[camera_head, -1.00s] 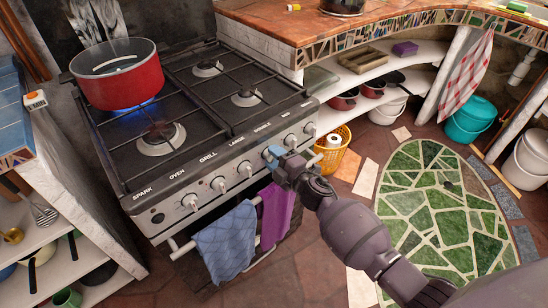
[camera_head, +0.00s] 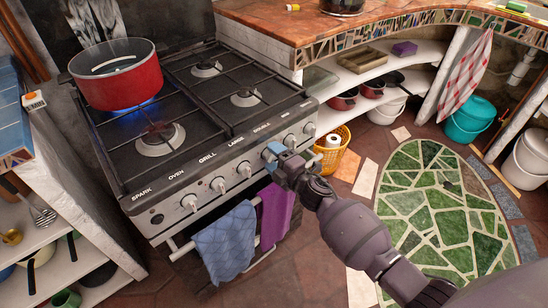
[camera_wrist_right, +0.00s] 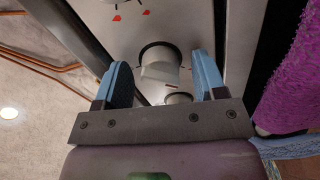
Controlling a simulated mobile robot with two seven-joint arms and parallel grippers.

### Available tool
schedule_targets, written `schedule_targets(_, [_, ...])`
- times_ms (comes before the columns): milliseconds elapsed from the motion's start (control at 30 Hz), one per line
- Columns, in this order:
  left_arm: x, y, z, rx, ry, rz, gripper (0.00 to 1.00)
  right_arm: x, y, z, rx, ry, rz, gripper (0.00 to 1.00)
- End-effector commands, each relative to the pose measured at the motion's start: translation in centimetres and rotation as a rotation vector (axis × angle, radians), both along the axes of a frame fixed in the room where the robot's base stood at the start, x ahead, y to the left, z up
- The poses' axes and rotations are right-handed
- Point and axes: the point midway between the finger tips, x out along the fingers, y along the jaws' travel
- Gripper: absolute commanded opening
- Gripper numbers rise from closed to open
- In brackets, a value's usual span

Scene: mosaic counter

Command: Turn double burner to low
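The black gas stove (camera_head: 215,115) has a steel front panel with a row of knobs under printed labels. My right gripper (camera_head: 273,152) is at the panel below the DOUBLE label (camera_head: 262,128) and hides the knob there in the head view. In the right wrist view, the blue fingers of my right gripper (camera_wrist_right: 164,82) are open, one on each side of a metal knob (camera_wrist_right: 160,65). Gaps show between the fingers and the knob. My left gripper is not in view.
A red pot (camera_head: 118,75) stands on the left burner with blue flame beneath it. A blue towel (camera_head: 226,240) and a purple towel (camera_head: 276,212) hang from the oven rail below the knobs. A yellow basket (camera_head: 333,152) stands right of the stove.

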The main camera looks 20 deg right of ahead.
Motion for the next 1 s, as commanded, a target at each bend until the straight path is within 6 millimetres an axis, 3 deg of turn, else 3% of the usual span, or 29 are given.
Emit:
schedule_targets(367, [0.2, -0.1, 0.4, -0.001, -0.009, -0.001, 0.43, -1.1, -0.4, 0.1, 0.000, 0.000, -0.001, 0.64])
schedule_targets(800, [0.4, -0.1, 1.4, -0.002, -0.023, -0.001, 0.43, -7.7, -2.8, 0.2, 0.000, -0.001, -0.001, 0.64])
schedule_targets(1000, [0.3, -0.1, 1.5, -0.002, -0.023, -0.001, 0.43, -9.6, -3.5, 0.1, 0.000, -0.001, 0.000, 0.64])
